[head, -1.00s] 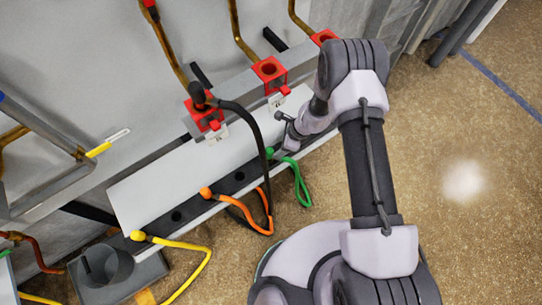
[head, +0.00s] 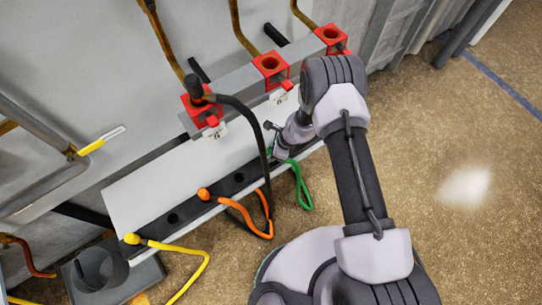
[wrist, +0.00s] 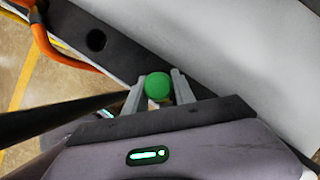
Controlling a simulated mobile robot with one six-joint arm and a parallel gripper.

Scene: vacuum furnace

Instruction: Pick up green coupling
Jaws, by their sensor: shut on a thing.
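The green coupling (wrist: 158,87) has a round green top and sits between the two fingers of my gripper (wrist: 157,95) in the wrist view. The fingers are shut on it. In the head view its green hose (head: 301,187) hangs in a loop off the front of the dark strip. My gripper (head: 276,151) reaches down to the right part of that strip, and my wrist hides most of the coupling there. I cannot tell whether the coupling is still seated in its hole.
An orange coupling (head: 203,194) and a yellow coupling (head: 133,239) sit along the dark strip to the left, with open holes between. A black hose (head: 247,112) arches down from the left red socket (head: 205,108). Two more red sockets (head: 270,68) (head: 333,37) stand along the rail.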

